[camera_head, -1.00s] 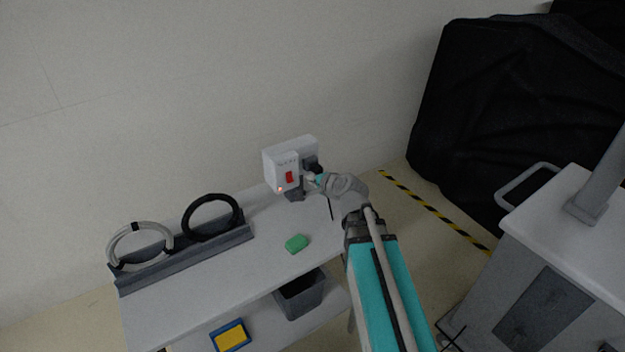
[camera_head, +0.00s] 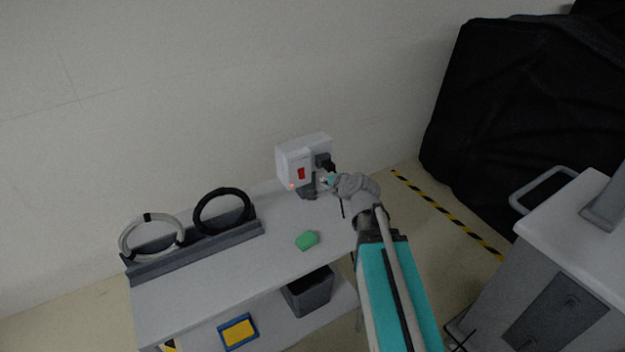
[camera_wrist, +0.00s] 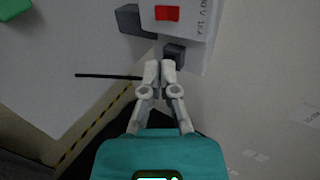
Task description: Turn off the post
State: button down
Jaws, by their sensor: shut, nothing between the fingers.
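The post is a white box (camera_head: 290,154) on a dark foot at the back of the bench, with a red switch (camera_head: 301,173) on its front and a small red light (camera_head: 292,186) glowing at its lower corner. A black plug or socket (camera_head: 324,161) sits on its right part. The red switch also shows in the wrist view (camera_wrist: 167,13), beyond the fingertips. My gripper (camera_wrist: 160,64) is shut and empty, its tips close to the dark block on the box; I cannot tell if they touch. In the head view my gripper (camera_head: 325,180) is right of the switch, partly hidden by my wrist.
A green block (camera_head: 307,240) lies on the bench (camera_head: 225,275). A white coil (camera_head: 128,232) and a black coil (camera_head: 199,216) stand in a grey rack. A grey bin (camera_head: 311,293) and a blue-yellow item (camera_head: 238,332) are below. A white cart (camera_head: 560,240) stands right.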

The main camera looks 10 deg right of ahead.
aim_at(302, 177)
jog(key=b+x, duration=0.6)
jog(key=x, duration=0.8)
jog(key=shift+b, duration=0.3)
jog(key=shift+s, duration=0.1)
